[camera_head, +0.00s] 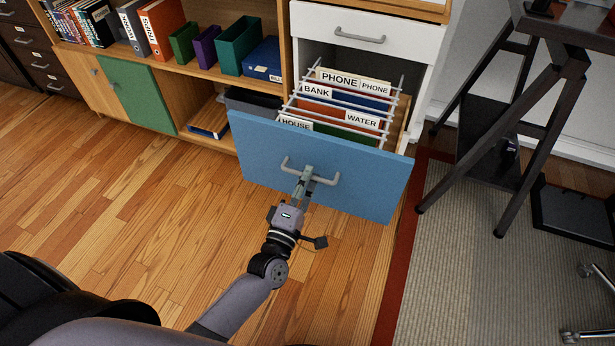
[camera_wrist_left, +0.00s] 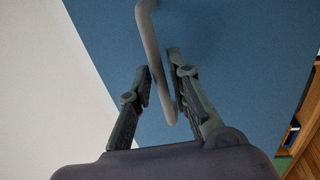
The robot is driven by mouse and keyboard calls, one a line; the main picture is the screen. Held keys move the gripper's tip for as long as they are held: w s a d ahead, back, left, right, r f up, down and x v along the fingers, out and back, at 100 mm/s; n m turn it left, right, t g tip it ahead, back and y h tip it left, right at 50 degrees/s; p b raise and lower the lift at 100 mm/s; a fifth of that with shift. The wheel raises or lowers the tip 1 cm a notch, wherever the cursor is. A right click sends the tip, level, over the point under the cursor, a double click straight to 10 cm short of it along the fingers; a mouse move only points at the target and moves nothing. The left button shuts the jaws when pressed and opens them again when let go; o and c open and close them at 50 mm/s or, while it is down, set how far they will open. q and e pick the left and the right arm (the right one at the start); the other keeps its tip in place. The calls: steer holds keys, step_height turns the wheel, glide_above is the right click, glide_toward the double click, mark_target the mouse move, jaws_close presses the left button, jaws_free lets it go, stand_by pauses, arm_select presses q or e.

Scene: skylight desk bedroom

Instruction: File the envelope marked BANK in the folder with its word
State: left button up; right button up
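The blue-fronted file drawer (camera_head: 375,170) stands pulled out, with hanging folders inside. A folder tab reading BANK (camera_head: 317,91) shows on the left, near an orange-red folder. Other tabs read PHONE (camera_head: 376,87), WATER (camera_head: 362,121) and HOUSE (camera_head: 295,122). A larger white piece marked PHONE (camera_head: 339,79) stands at the back. I see no envelope marked BANK. My left gripper (camera_head: 307,174) is at the drawer's grey handle (camera_head: 325,181). In the left wrist view its fingers (camera_wrist_left: 158,80) are open on either side of the handle bar (camera_wrist_left: 153,50), with slight gaps. My right gripper is not in view.
A wooden shelf unit (camera_head: 190,75) with binders and boxes stands left of the drawer. A white closed drawer (camera_head: 350,32) is above it. A dark trestle leg (camera_head: 480,135) stands to the right, over a rug (camera_head: 450,250). The wooden floor (camera_head: 130,190) at left is clear.

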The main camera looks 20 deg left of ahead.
arm_select(q)
steer(key=s+f, duration=0.2)
steer(key=s, duration=0.9)
steer(key=shift+s+a, duration=0.2)
steer(key=shift+f, duration=0.1)
